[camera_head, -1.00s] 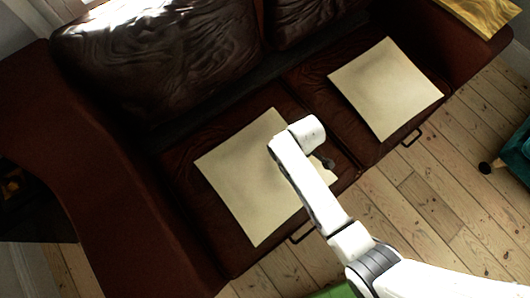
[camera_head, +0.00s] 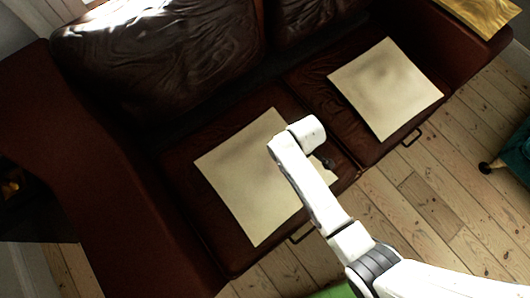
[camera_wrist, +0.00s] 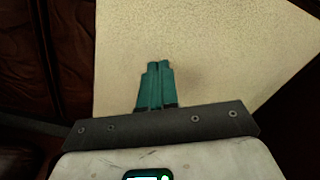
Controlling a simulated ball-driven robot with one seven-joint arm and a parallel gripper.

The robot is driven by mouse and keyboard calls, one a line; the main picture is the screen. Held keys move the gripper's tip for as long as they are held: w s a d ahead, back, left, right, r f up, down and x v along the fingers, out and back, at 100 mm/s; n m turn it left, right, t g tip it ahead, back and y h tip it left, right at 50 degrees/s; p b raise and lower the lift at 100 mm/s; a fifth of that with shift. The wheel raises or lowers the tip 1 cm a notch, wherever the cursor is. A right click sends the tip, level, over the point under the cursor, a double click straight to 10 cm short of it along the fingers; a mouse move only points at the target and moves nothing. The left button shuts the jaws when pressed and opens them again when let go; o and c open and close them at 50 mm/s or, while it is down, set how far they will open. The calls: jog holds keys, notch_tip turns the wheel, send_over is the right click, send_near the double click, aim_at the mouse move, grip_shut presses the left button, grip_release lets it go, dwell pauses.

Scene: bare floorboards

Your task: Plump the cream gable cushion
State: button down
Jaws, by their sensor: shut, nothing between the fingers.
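Two flat, square cream cushions lie on the dark brown leather sofa seats in the head view. The left cream cushion (camera_head: 240,175) lies partly under my arm's white end. The right cream cushion (camera_head: 385,90) is clear of my arm and shows a faint round shaded patch near its upper middle. I cannot tell which one is the gable cushion. In the wrist view my gripper (camera_wrist: 157,66) has its teal fingers together and empty, in front of a cream cushion surface (camera_wrist: 210,45). Whether the fingertips touch it I cannot tell. My fingers are hidden in the head view.
The brown sofa (camera_head: 95,190) has a tall back with dark leather back cushions (camera_head: 160,70). A gold cushion (camera_head: 485,12) lies at the top right. Bare floorboards (camera_head: 425,215) are open at the lower right. A teal piece of furniture (camera_head: 518,155) stands at the right edge.

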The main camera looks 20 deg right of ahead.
dwell(0.3)
jog(key=shift+f+b, duration=1.1)
jog(key=shift+f, duration=0.5)
jog(key=shift+f, duration=0.15)
notch_tip(320, 180, up, 5)
jog(key=p, duration=0.5)
jog(key=shift+f, duration=0.1)
jog(key=s+a+p, duration=0.1)
jog(key=s+a, duration=0.1)
jog(key=a, duration=0.1)
jog(key=s+a+p, duration=0.2)
jog(key=s+a, duration=0.1)
jog(key=s+a+p, duration=0.1)
jog(key=s+a, duration=0.1)
jog(key=a, duration=0.1)
jog(key=shift+s+a, duration=0.15)
jog(key=shift+a, duration=0.05)
